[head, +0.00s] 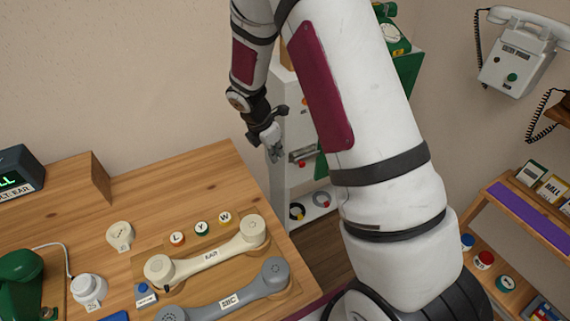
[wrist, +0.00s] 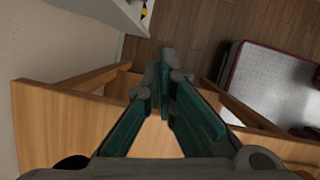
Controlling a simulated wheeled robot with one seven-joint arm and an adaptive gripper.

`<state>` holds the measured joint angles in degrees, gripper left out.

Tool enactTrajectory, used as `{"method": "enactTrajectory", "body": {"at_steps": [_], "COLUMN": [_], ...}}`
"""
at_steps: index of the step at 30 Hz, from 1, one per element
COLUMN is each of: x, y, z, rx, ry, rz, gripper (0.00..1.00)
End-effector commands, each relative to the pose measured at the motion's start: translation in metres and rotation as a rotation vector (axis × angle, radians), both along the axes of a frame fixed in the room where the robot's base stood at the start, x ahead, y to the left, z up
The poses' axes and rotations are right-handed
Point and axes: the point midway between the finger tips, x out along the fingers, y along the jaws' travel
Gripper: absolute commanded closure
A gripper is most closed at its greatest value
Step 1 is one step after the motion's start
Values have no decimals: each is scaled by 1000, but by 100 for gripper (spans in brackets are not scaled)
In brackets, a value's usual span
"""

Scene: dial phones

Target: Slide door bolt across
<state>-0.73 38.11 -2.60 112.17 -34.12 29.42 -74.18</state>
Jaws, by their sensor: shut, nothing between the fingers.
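My gripper (head: 275,151) hangs with its fingers pointing down, beside the white cabinet (head: 297,118) and past the back right corner of the wooden desk. Its fingers are shut and empty; they also show closed together in the wrist view (wrist: 166,75). A small grey metal bar with red on it (head: 303,156) is on the cabinet, just right of the fingertips. It may be the door bolt, but it is too small to be sure. I cannot tell in the head view whether the fingers touch it. No bolt can be made out in the wrist view.
The wooden desk (head: 205,180) holds a cream handset (head: 210,256), a grey handset (head: 230,300) and a green phone (head: 20,275). A white wall phone (head: 517,55) hangs at right. In the wrist view, a white cabinet edge (wrist: 118,12) shows at the top, with open floor (wrist: 190,40) beside it.

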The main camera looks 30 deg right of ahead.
Motion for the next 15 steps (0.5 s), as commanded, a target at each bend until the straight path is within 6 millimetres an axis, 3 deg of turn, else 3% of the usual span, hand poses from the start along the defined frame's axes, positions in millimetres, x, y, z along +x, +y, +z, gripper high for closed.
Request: {"method": "enactTrajectory", "body": {"at_steps": [15], "x": [1], "y": [-2], "z": [-9], "rx": [-1], "ry": [5], "rz": [8], "gripper": [100]}}
